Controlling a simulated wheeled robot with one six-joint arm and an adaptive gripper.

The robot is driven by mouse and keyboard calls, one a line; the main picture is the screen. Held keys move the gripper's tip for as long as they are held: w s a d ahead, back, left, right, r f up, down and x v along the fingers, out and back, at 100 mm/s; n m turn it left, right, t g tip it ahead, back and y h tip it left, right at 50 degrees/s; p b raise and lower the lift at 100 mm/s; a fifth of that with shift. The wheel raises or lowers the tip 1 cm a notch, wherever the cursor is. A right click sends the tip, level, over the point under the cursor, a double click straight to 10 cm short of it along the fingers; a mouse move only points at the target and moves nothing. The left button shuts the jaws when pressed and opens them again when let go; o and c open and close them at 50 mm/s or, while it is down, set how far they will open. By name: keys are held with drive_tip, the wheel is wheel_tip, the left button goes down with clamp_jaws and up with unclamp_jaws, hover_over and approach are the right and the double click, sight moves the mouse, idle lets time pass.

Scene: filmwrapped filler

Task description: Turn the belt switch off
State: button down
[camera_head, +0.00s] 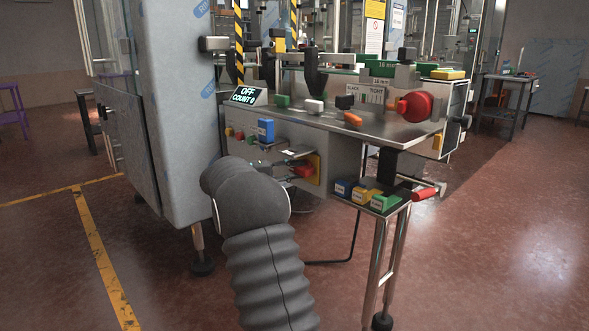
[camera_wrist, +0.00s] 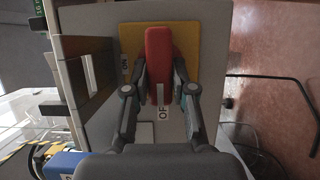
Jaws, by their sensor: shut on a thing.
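The belt switch is a red handle (camera_wrist: 158,50) on a yellow plate (camera_wrist: 186,48), fixed to the grey panel of the machine. In the wrist view the handle lies lengthwise, nearly upright in the picture. A white label reading "OF", its rest hidden, sits at its lower end, and an "ON" label is left of it. My gripper (camera_wrist: 160,84) is shut on the handle, one finger on each side. In the head view the red handle (camera_head: 303,172) and yellow plate (camera_head: 317,170) show past my gripper (camera_head: 297,163). A display (camera_head: 246,96) reads "OFF, COUNT 0".
A blue box (camera_head: 266,130) and small coloured buttons (camera_head: 239,135) are on the panel left of the switch. A steel table (camera_head: 390,130) juts out above, with a red knob (camera_head: 415,106). Coloured blocks sit on a low shelf (camera_head: 402,199) at right.

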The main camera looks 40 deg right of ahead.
idle(0.3)
drive_tip(key=c, duration=1)
unclamp_jaws()
drive_tip(key=shift+o, duration=0.2)
drive_tip(key=v, duration=1.2)
